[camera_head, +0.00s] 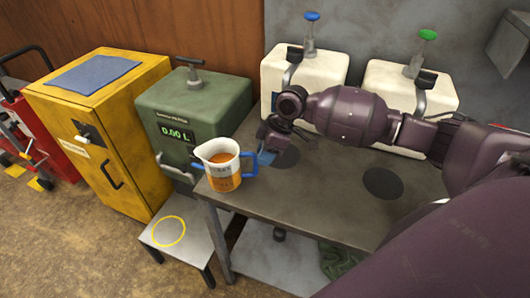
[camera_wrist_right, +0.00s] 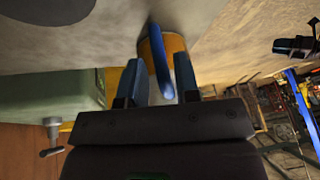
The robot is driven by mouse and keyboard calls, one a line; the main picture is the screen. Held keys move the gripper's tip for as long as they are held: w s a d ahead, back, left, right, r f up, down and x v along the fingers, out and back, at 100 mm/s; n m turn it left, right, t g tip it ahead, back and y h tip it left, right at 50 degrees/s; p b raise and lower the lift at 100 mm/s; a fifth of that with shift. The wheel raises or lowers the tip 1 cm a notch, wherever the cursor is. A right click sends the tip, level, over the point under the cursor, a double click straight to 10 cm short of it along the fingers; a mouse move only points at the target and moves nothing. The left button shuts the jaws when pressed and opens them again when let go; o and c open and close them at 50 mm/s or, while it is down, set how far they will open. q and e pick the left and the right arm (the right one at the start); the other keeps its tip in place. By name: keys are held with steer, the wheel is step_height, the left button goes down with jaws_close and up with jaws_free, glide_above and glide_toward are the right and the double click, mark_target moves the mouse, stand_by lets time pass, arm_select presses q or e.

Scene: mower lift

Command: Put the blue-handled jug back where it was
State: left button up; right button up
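The blue-handled jug (camera_head: 221,173) is clear with a white rim and orange liquid inside. It stands upright at the left corner of the grey workbench (camera_head: 310,202), its blue handle (camera_head: 248,165) facing right. My right gripper (camera_head: 262,158) is at the handle side, low over the bench. In the right wrist view the handle (camera_wrist_right: 160,62) lies between the two blue fingers (camera_wrist_right: 160,78), with narrow gaps beside it, so the gripper looks open around it. The jug's body (camera_wrist_right: 176,46) is partly hidden behind the handle and fingers. My left gripper is not in view.
A green dispenser (camera_head: 194,108) reading 0.00 L stands left of the bench. A low stool (camera_head: 190,248) bears a yellow ring (camera_head: 169,231). Dark round marks (camera_head: 383,183) are on the bench. Two white canisters (camera_head: 305,72) stand at the back. A yellow cabinet (camera_head: 105,140) is left.

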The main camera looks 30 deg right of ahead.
steer(key=shift+o, duration=0.8)
steer(key=v, duration=1.2)
